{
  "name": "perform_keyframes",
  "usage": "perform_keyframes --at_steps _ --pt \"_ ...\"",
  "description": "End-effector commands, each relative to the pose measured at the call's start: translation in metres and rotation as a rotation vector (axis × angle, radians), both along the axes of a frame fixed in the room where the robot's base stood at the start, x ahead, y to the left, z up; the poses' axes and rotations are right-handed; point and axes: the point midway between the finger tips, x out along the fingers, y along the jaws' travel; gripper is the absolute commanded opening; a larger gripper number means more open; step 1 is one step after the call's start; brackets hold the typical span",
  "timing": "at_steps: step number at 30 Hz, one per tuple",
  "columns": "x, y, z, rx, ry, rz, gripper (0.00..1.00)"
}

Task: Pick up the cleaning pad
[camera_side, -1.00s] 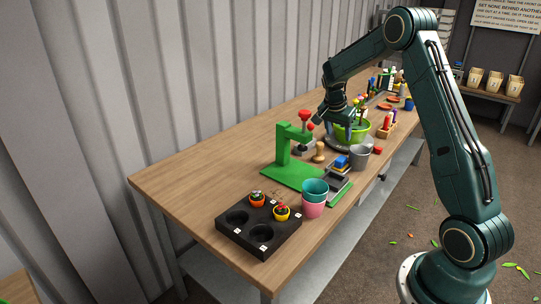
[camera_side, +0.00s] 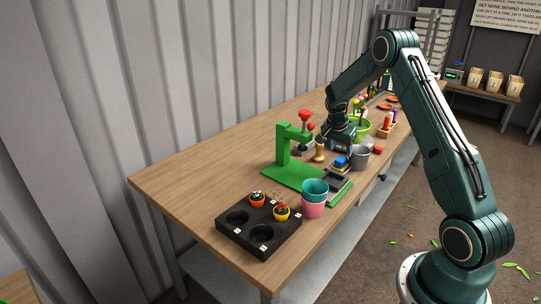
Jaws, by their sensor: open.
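A small blue block with a yellow part (camera_side: 341,162), which looks like the cleaning pad, sits on a dark tray (camera_side: 337,171) at the front edge of the wooden bench. My gripper (camera_side: 342,143) points down just above and behind the block in this view. Its jaws are open and look empty, but the fingertips are small and hard to make out. I cannot tell how large the gap to the block is.
A green press (camera_side: 283,152) with a red knob and a wooden stamp (camera_side: 320,150) stand to the left. A grey pot (camera_side: 359,158) is close on the right. Nested teal and pink pots (camera_side: 314,196) and a black holder (camera_side: 240,238) stand nearer. The bench's left end is clear.

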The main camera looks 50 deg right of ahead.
Motion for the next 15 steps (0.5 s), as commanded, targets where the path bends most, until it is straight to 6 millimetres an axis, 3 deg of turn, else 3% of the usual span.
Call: perform_keyframes --at_steps 15 --pt "-0.002 -0.019 -0.044 0.001 0.001 -0.001 0.55"
